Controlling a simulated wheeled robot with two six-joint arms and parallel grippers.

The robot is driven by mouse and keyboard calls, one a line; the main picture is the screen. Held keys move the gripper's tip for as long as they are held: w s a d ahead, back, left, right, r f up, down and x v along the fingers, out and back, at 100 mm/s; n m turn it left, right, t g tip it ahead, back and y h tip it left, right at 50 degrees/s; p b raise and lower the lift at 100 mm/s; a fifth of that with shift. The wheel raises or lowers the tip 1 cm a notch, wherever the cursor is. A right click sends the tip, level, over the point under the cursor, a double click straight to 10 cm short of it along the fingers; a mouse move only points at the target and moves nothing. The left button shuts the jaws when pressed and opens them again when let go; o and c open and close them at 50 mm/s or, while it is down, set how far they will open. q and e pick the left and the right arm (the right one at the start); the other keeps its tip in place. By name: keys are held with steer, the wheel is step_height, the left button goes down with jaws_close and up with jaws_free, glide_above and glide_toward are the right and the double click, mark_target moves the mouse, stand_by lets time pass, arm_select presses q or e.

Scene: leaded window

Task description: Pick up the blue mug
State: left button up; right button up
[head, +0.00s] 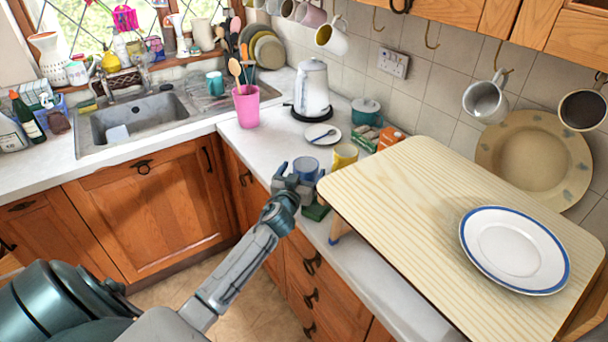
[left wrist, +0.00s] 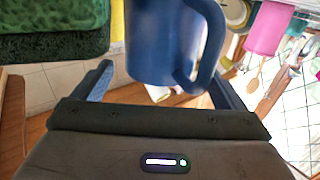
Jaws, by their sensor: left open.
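The blue mug (head: 306,167) stands on the white counter near its front edge, left of a yellow mug (head: 344,156). My left gripper (head: 292,184) is at the near side of the blue mug and covers its lower part in the head view. In the left wrist view the blue mug (left wrist: 160,40) lies ahead of the palm, between the two open fingers (left wrist: 160,75). Its handle (left wrist: 213,45) is on the right, close to the right finger. I cannot tell whether a finger touches it. My right gripper is not in view.
A green block-like item (head: 316,211) sits by the gripper at the counter edge; it looms upper left in the wrist view (left wrist: 50,40). A raised wooden board (head: 400,210) with a plate (head: 515,250) is to the right. A pink utensil cup (head: 246,107) stands behind left.

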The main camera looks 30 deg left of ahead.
arm_select(q)
steer(key=shift+x, duration=0.8)
steer(key=shift+c, duration=0.2)
steer(key=c, duration=1.6)
steer(key=shift+o, duration=0.2)
